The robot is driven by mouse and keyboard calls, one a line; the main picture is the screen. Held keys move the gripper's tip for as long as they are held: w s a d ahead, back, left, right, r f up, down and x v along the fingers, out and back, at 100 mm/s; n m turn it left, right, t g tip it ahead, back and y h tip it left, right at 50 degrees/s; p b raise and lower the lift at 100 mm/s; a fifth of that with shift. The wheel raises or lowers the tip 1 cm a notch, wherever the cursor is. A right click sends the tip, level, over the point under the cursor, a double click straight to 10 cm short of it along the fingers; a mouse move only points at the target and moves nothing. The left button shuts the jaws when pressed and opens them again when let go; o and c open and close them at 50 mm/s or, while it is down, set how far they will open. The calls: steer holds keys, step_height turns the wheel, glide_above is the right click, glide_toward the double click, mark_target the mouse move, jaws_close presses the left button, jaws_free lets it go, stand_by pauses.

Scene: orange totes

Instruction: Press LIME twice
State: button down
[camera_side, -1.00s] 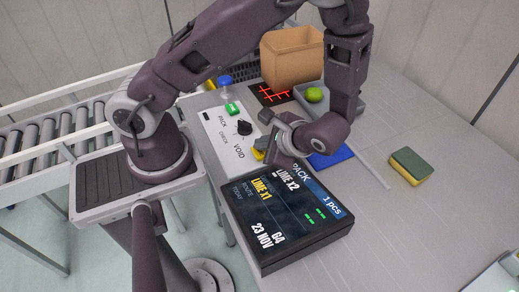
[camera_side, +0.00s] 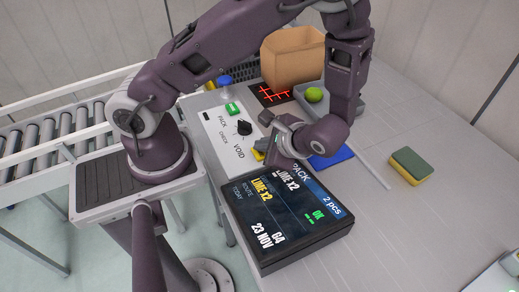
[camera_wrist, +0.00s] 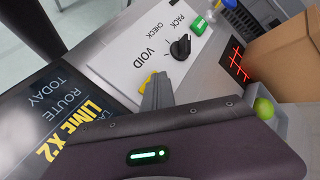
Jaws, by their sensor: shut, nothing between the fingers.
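My gripper (camera_side: 264,143) is shut and empty, low over the control panel (camera_side: 224,133). In the wrist view its fingers (camera_wrist: 155,92) are beside a yellow part (camera_wrist: 148,82) by the word VOID; the fingers partly hide it, and I cannot tell whether they touch it. The black display (camera_side: 283,216) reads LIME x2 in yellow and in white, with "2 pcs" and a green OK. Its yellow LIME x2 also shows on the display in the wrist view (camera_wrist: 40,100). A green lime (camera_side: 314,94) lies in a grey tray (camera_side: 355,103).
The panel carries a green button (camera_side: 232,108) and a black knob (camera_side: 244,128). A cardboard box (camera_side: 292,57) stands behind, near a red-lit grid (camera_side: 271,95). A blue pad (camera_side: 332,157) and a green-yellow sponge (camera_side: 411,166) lie to the right. The table's right front is mostly clear.

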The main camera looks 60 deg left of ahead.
mark_target(262, 154)
steer(key=shift+r, duration=0.8)
steer(key=shift+r, duration=0.1)
steer(key=shift+r, duration=2.45)
steer(key=shift+r, duration=0.1)
steer(key=s+d+r+n+t+h, duration=0.2)
steer(key=s+r+n+t+h, duration=0.1)
steer(key=r, duration=0.6)
steer(key=s+d+r+n+t+h, duration=0.3)
steer(key=s+r+t+h, duration=0.1)
steer(key=r, duration=0.4)
steer(key=shift+s+r+n+t+h, duration=0.35)
steer(key=shift+s+h, duration=0.25)
steer(key=shift+h, duration=0.4)
